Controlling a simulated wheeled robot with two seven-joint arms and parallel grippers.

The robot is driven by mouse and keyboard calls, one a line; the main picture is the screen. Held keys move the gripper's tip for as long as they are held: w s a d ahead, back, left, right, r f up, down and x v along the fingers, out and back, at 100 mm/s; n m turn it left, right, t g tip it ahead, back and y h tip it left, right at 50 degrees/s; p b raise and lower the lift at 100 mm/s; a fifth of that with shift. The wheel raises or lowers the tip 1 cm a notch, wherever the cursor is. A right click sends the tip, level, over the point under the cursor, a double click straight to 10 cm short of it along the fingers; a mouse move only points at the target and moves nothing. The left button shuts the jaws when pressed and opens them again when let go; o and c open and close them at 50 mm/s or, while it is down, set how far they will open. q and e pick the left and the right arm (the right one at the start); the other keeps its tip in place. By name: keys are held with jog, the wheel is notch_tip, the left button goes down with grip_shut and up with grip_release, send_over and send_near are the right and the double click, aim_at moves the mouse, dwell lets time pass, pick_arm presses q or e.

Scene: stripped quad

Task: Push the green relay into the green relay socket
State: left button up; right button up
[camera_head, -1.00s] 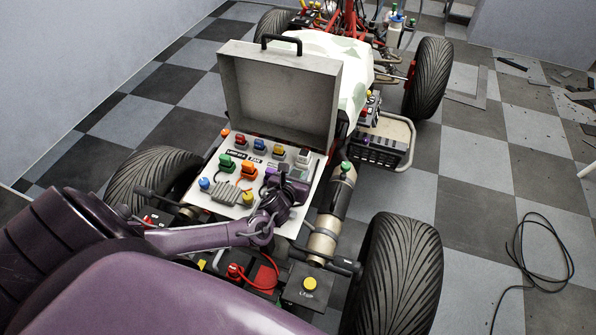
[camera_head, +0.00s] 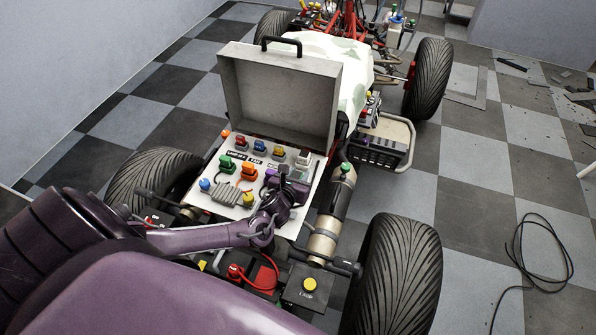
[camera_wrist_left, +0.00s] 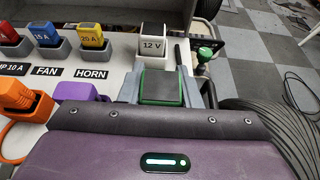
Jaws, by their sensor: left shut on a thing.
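In the left wrist view the green relay (camera_wrist_left: 161,88), a block with a dark grey top and green edges, sits between the two grey fingers of my left gripper (camera_wrist_left: 162,90). The gripper is shut on it. In the head view my left gripper (camera_head: 293,182) is over the right front part of the white panel (camera_head: 313,177), low to its surface. The relay's lower side and the green relay socket are hidden by the gripper, so I cannot tell how far the relay is seated. My right gripper is not in view.
A white 12 V block (camera_wrist_left: 153,45) stands just beyond the relay. A purple plug (camera_wrist_left: 80,92) and an orange plug (camera_wrist_left: 25,98) lie to the left. Red, blue and yellow fuses (camera_wrist_left: 90,36) line the back row. The open grey lid (camera_head: 280,95) rises behind the panel.

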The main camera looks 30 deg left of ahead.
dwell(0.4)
pick_arm(q)
jog(key=shift+f+b, duration=0.55)
jog(key=shift+f, duration=0.4)
jog(key=o, duration=1.1)
jog(key=shift+d, duration=0.1)
jog(key=shift+c, duration=0.2)
jog(key=shift+s, duration=0.15)
jog(key=shift+s+d, duration=0.1)
jog(key=shift+s, duration=0.1)
jog(key=v, duration=0.6)
jog(key=shift+s+r, duration=0.1)
jog(key=shift+s, duration=0.15)
jog(key=shift+s+r, duration=0.25)
jog(key=shift+r, duration=0.05)
jog(key=shift+w, duration=0.1)
